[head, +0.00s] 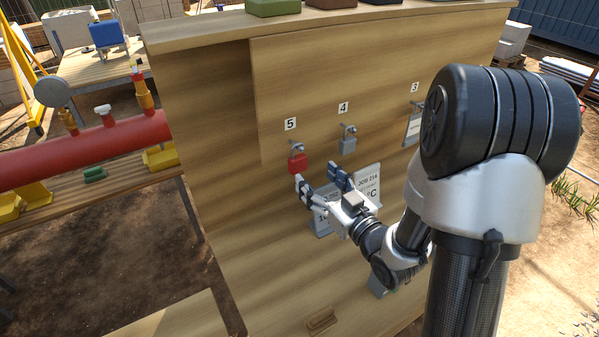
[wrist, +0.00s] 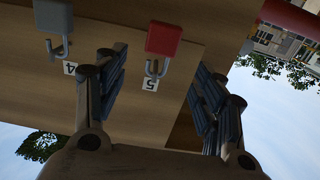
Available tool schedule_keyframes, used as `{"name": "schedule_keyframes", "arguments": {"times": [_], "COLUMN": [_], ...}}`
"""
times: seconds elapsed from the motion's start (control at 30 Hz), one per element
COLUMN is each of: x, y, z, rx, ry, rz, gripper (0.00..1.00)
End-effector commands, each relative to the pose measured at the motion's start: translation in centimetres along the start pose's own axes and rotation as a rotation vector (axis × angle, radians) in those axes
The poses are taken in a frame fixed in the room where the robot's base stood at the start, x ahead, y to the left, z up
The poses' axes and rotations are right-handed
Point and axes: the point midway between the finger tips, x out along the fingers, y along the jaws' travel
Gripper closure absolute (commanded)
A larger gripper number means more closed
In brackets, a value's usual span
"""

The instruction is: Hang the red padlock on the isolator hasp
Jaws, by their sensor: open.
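The red padlock (head: 298,161) hangs by its shackle from a hook under the number 5 label on the wooden board. In the wrist view, which is upside down, the red padlock (wrist: 163,39) shows between my two fingers. My gripper (head: 318,179) is open and empty, just below and right of the padlock in the head view. One fingertip is close under the padlock; I cannot tell whether they touch. I cannot make out an isolator hasp in either view.
A grey padlock (head: 348,145) hangs at number 4, close to the right. A tag (head: 413,128) hangs at number 3. A job sign (head: 368,181) stands behind my gripper. A red pipe (head: 90,145) with valves lies on a bench at left.

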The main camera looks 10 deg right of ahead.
Motion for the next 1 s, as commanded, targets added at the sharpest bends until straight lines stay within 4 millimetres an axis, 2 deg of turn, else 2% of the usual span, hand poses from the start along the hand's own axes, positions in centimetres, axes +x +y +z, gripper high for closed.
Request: {"name": "schedule_keyframes", "arguments": {"times": [0.1, 0.3, 0.5, 0.7, 1.0], "x": [0.7, 4.8, 7.7, 8.8, 8.9], "y": [-0.2, -0.2, -0.1, -0.1, -0.1], "z": [0.2, -0.1, -0.1, -0.1, -0.1], "rx": [0.001, 0.002, 0.002, 0.003, 0.003], "ry": [0.005, 0.004, 0.002, 0.002, 0.002], "rz": [0.0, -0.001, 0.001, 0.003, 0.003], "gripper": [0.37, 0.37, 0.37, 0.37, 0.38]}}
